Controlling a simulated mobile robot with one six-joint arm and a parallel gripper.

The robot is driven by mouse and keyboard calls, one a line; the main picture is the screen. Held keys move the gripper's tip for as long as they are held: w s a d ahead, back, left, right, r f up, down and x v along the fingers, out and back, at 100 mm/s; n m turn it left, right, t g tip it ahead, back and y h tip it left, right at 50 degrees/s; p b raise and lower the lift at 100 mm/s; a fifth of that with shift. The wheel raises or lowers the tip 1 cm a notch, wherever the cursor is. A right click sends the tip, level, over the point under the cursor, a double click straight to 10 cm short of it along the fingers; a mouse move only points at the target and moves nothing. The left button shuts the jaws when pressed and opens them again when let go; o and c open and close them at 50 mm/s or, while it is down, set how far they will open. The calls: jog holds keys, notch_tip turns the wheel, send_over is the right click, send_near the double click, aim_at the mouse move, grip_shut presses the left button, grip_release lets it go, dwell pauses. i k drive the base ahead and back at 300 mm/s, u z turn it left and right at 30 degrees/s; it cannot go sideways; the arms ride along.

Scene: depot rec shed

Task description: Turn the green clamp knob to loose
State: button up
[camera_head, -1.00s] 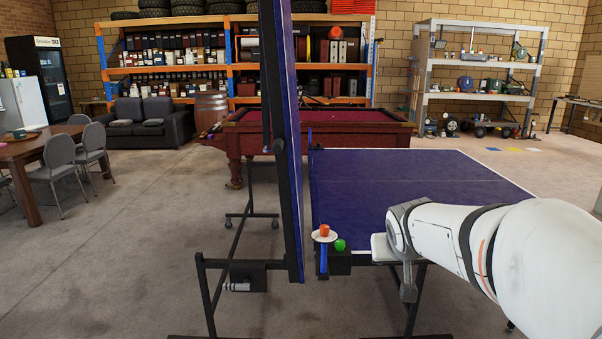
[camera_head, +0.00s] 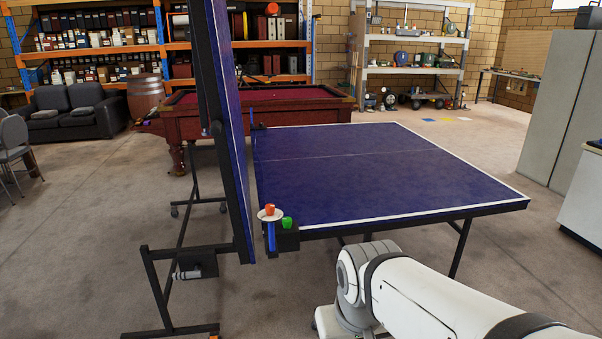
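The green clamp knob (camera_head: 287,222) sits on a black clamp block (camera_head: 286,240) at the near left corner of the flat blue table half (camera_head: 380,175). Just left of it is an orange-red knob (camera_head: 269,210) above a white disc (camera_head: 270,216), with a blue handle (camera_head: 271,238) hanging below. My arm reaches in from the lower right. My gripper (camera_head: 330,322) is at the bottom of the picture, below and right of the knob and apart from it. Its fingers are not clearly shown.
The other table half (camera_head: 229,130) stands folded upright close left of the knobs, on a black wheeled frame (camera_head: 158,290). A red pool table (camera_head: 280,100) stands behind. Grey cabinets (camera_head: 575,100) are at the right.

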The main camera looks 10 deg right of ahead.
aim_at(287, 221)
jog(key=u, duration=0.05)
jog(key=i, duration=1.45)
jog(key=z, duration=0.6)
